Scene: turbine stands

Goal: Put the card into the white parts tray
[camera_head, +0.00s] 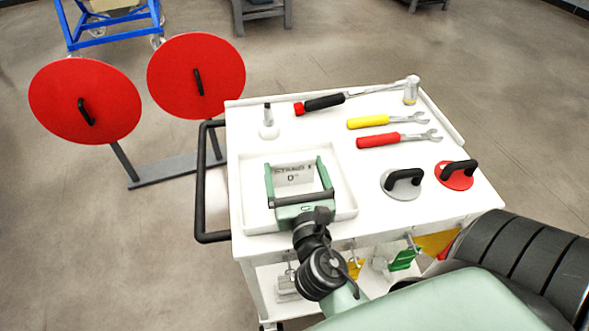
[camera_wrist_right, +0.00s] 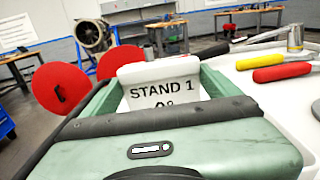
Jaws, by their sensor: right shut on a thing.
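The card (camera_head: 293,174) is white with dark print and reads "STAND 1" in the right wrist view (camera_wrist_right: 162,88). My right gripper (camera_head: 296,177) is shut on it, with one green finger at each side edge. The card stands upright between the fingers. The white parts tray (camera_head: 250,213) is a shallow square tray on the left part of the white trolley top. Gripper and card are over the tray in the head view. I cannot tell whether the card's lower edge touches the tray floor, as the gripper hides it. My left gripper is not in view.
Right of the tray stand a grey disc (camera_head: 402,191) and a red disc (camera_head: 456,178) with black handles. Yellow (camera_head: 367,122) and red (camera_head: 378,140) wrenches and a torque wrench (camera_head: 325,102) lie behind. A white-based post (camera_head: 268,130) stands behind the tray.

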